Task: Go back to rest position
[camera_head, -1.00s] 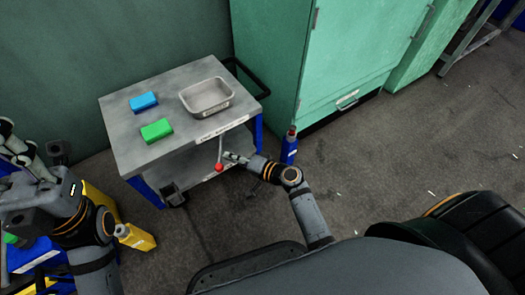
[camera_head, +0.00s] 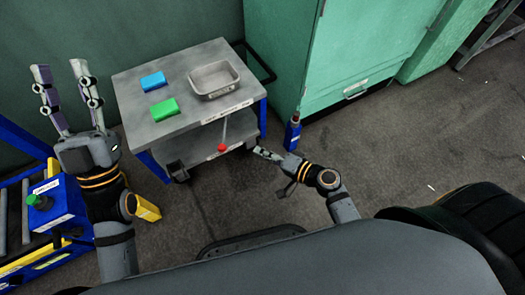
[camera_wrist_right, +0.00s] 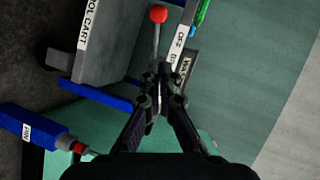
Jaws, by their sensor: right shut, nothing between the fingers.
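My left gripper (camera_head: 61,72) is raised at the left of the head view, its two fingers spread apart with nothing between them. My right gripper (camera_head: 260,152) is low, to the right of the cart's front edge, and apart from the red-knobbed lever (camera_head: 222,147). In the right wrist view, the right gripper (camera_wrist_right: 160,78) has its fingertips together and holds nothing. The red knob (camera_wrist_right: 158,14) shows beyond the fingertips, at the top of that view.
The tool cart (camera_head: 180,128) carries a blue block (camera_head: 153,81), a green block (camera_head: 164,109) and a grey tray (camera_head: 215,92). A blue-yellow station (camera_head: 55,212) is at left.

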